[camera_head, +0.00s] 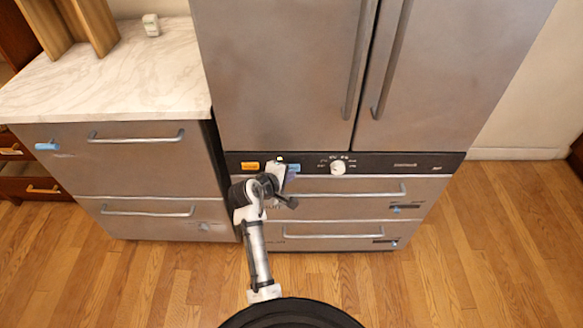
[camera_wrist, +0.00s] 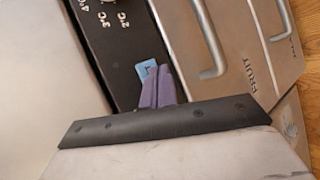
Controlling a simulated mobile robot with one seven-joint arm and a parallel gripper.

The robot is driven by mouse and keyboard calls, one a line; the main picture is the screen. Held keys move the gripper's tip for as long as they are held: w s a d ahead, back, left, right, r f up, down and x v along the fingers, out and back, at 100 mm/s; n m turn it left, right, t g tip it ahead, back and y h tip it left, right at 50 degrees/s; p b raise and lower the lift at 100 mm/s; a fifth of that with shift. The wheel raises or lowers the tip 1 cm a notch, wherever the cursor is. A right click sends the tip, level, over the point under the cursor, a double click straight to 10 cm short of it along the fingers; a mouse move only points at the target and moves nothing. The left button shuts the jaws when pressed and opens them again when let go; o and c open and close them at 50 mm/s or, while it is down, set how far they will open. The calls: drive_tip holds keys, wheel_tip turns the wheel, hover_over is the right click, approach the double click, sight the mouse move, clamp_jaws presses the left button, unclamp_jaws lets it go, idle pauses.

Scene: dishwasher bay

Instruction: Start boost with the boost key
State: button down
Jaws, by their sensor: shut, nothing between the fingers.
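On the dark control strip in the head view there is an orange key (camera_head: 250,165) and, to its right, a light blue key (camera_head: 294,168). I cannot read a label that says which is boost. In the wrist view the blue key (camera_wrist: 146,69) has a pale mark on it. My gripper (camera_wrist: 163,72) shows there as two purple fingers, shut together and empty, with the tips at the blue key's edge. They partly cover it, and I cannot tell whether they touch it. The orange key is out of the wrist view.
A round white knob (camera_head: 338,168) sits farther right on the strip, with marks around it. Tall steel doors (camera_head: 290,70) with long handles rise above. Drawers with bar handles (camera_head: 345,194) lie below. A marble-topped counter (camera_head: 130,75) stands at the left.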

drive_tip(key=shift+w, duration=0.5)
idle(0.6)
drive_tip(key=shift+s, duration=0.1)
drive_tip(key=shift+s+p, duration=0.65)
drive_tip(key=shift+s, duration=0.05)
drive_tip(key=shift+s+p, duration=1.25)
drive_tip(key=shift+s, duration=1.3)
